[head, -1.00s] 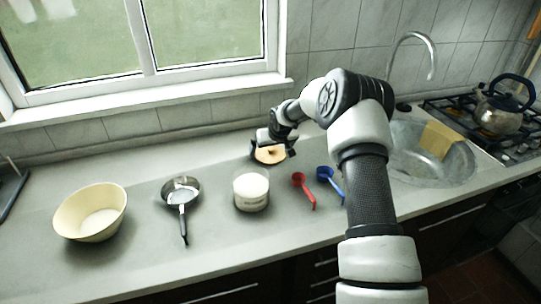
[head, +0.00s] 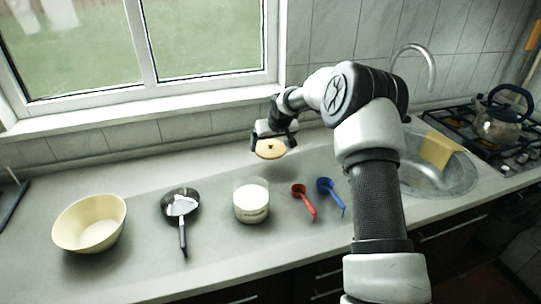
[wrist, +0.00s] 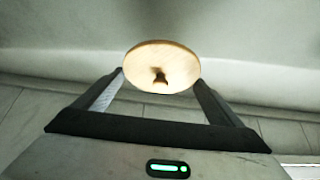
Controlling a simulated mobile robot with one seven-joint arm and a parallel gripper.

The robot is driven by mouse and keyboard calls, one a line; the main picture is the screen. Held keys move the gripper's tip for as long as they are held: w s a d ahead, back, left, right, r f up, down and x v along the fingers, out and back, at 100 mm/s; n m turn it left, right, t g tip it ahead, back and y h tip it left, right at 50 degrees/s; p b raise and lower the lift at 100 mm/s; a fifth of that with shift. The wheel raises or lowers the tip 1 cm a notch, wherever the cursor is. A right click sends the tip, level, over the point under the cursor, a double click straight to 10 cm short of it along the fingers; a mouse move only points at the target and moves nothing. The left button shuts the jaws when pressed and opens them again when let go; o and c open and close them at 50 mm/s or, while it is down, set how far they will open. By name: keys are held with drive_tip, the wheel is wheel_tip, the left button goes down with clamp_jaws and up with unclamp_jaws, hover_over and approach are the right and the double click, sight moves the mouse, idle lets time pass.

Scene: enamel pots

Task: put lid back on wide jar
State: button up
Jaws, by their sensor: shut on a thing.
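The round wooden lid (head: 269,151) with a small knob on top is held above the counter, behind the jar. It also shows between the fingers in the wrist view (wrist: 163,66). My gripper (head: 272,143) is shut on the lid at its edges, and the lid looks about level in the head view. The wide glass jar (head: 251,204) stands upright and uncovered on the counter, with white contents inside. The lid is up and slightly right of the jar in the head view, apart from it.
Red (head: 305,200) and blue (head: 331,195) scoops lie right of the jar. A sieve or pan with a dark handle (head: 181,207) and a cream bowl (head: 91,222) are to the left. The window sill (head: 150,109) is behind; the sink (head: 440,170) is at right.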

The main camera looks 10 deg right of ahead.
sight(265, 152)
drive_tip(key=r, duration=0.1)
drive_tip(key=s+a+r, duration=0.1)
drive_tip(key=r, duration=0.1)
drive_tip(key=s+a+r+p, duration=0.1)
drive_tip(key=shift+s+a+r, duration=0.1)
drive_tip(key=shift+s+r, duration=0.05)
drive_tip(key=s+a+r+n+y+p, duration=0.15)
drive_tip(key=s+a, duration=0.25)
drive_tip(key=s, duration=0.5)
drive_tip(key=s+a+r+n+p, duration=0.1)
drive_tip(key=s+a+r+p, duration=0.15)
drive_tip(key=s, duration=0.65)
drive_tip(key=shift+s+a+f+b, duration=0.1)
drive_tip(key=shift+a+f+b, duration=0.05)
drive_tip(key=shift+f+b, duration=1.25)
drive_tip(key=shift+s+a+f+b, duration=0.1)
drive_tip(key=shift+a+f+b, duration=0.05)
drive_tip(key=shift+f+b, duration=1.15)
drive_tip(key=shift+f+b, duration=0.15)
drive_tip(key=shift+b, duration=0.4)
drive_tip(key=o, duration=0.8)
